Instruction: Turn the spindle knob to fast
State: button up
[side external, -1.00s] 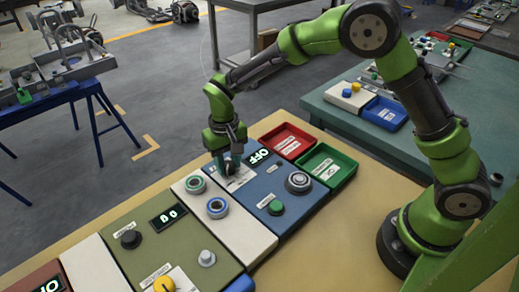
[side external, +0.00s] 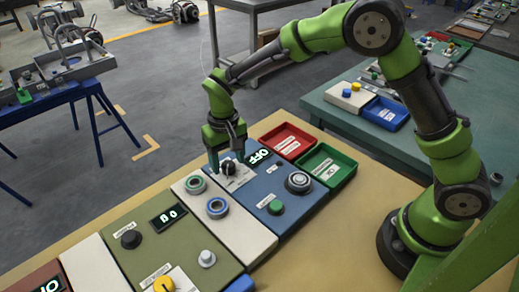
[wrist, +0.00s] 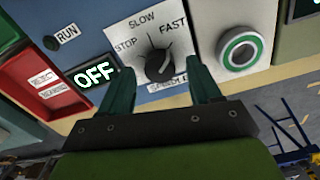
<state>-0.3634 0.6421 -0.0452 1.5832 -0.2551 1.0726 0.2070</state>
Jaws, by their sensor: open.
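The spindle knob (wrist: 158,66) is black and round, on a white dial plate (wrist: 135,52) marked STOP, SLOW and FAST. In the wrist view it stands between the two spread fingers of my gripper (wrist: 162,75), with a gap on each side. A light mark seems to lean to the upper right, towards FAST, but it is too small to be sure. In the side view the knob (side external: 228,168) shows between the fingertips of my open gripper (side external: 227,166). The lit display (wrist: 95,73) beside the dial reads OFF.
The blue panel also has a green button (side external: 276,208) and a grey round control (side external: 298,182). Red (side external: 309,143) and green (side external: 344,164) trays stand behind.

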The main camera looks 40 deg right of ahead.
aim_at(228, 164)
notch_tip(228, 164, up, 16)
dwell(0.3)
